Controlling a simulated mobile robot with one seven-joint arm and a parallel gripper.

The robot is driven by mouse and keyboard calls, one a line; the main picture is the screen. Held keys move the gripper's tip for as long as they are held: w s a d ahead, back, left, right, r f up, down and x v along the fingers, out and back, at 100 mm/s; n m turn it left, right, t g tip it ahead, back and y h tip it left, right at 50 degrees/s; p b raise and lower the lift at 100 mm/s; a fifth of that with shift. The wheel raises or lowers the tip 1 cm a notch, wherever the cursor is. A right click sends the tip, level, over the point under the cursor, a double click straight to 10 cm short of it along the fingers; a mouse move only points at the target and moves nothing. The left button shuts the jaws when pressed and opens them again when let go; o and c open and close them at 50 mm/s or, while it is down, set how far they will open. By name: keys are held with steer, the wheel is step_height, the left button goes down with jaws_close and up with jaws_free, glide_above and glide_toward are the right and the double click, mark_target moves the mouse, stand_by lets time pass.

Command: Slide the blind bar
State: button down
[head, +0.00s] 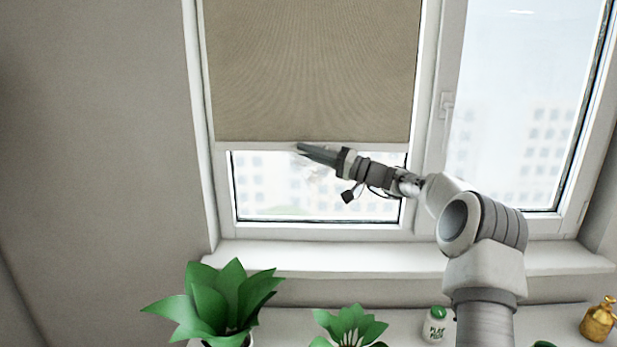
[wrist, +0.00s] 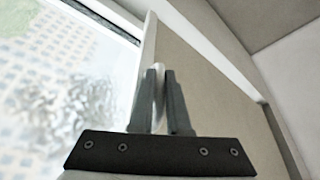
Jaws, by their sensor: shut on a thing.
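The blind (head: 312,70) is a beige fabric panel covering the upper part of the left window. Its white blind bar (head: 250,147) runs level along the bottom edge of the fabric, with a strip of bare glass below it. My gripper (head: 299,149) reaches in from the right and is shut on the bar near its middle. In the wrist view, the two dark fingers of my gripper (wrist: 160,72) stand on either side of the white bar (wrist: 149,40). The beige fabric (wrist: 200,75) shows to the right of the fingers. The fingertips hide a small part of the bar.
A white sill (head: 310,258) runs below the window. Green plants (head: 225,300) (head: 350,325), a white bottle with a green cap (head: 438,325) and a golden bottle (head: 599,320) stand below it. A window handle (head: 447,105) is on the frame to the right.

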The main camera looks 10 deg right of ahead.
step_height(320, 180, up, 33)
steer(key=p, duration=1.7)
steer(key=c, duration=0.9)
jaws_free()
steer(key=shift+a, duration=0.15)
steer(key=shift+f, duration=0.1)
steer(key=b+v, duration=0.5)
steer(key=v, duration=1.2)
steer(key=shift+s+d+b, duration=0.15)
steer(key=shift+d+b, duration=0.1)
steer(key=shift+b, duration=0.05)
steer(key=shift+f, duration=0.1)
